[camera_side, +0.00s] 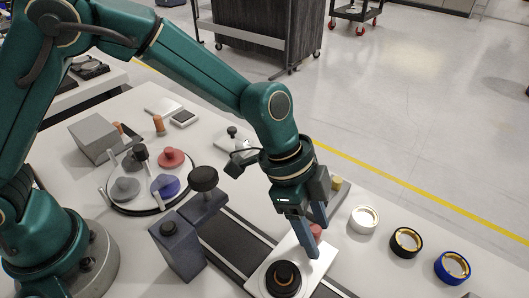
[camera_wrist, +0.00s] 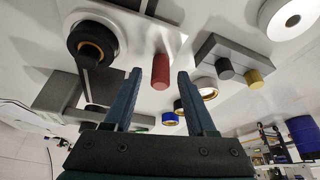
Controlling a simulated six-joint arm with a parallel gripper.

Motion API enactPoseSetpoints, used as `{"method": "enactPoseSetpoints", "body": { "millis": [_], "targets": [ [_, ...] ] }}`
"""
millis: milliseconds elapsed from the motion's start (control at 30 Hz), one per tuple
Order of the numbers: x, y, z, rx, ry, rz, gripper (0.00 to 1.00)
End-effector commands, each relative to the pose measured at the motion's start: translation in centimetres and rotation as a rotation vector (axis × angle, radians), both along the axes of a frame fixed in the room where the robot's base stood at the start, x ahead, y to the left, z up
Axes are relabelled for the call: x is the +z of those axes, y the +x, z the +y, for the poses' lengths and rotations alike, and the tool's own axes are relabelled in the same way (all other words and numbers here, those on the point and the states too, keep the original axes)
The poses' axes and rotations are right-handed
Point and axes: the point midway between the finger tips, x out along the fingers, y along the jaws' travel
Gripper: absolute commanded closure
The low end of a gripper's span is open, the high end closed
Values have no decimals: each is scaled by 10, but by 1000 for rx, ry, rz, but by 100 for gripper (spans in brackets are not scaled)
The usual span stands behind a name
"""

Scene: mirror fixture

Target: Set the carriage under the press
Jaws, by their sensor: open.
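The carriage (camera_side: 320,262) is a white plate on a dark rail (camera_side: 232,241), at the bottom of the side view. It bears a black round piece with a gold ring (camera_side: 284,277) and a red upright peg (camera_side: 315,231). The press (camera_side: 178,250) is a dark grey post with an overhanging arm and a black knob (camera_side: 204,178), to the left of the carriage along the rail. My gripper (camera_side: 312,236) is open and low over the carriage. In the wrist view, the red peg (camera_wrist: 160,70) shows between the open fingers (camera_wrist: 159,76), with gaps on both sides.
White, black and blue rings (camera_side: 364,220) (camera_side: 406,242) (camera_side: 452,267) lie to the right. A grey block with dark and yellow pegs (camera_wrist: 235,60) stands near the carriage. A round tray (camera_side: 118,205) with red, blue and grey knobbed pieces is left, beside a grey box (camera_side: 94,137).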

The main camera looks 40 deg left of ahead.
Motion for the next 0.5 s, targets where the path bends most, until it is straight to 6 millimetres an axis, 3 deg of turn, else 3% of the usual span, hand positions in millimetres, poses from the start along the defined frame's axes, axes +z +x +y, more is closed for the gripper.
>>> {"method": "enactPoseSetpoints", "body": {
  "millis": [233, 367, 400, 500],
  "targets": [
    [-1, 0, 0, 0, 0, -1, 44],
    [-1, 0, 0, 0, 0, -1, 93],
    [-1, 0, 0, 0, 0, -1, 100],
    [-1, 0, 0, 0, 0, -1, 100]
  ]
}}
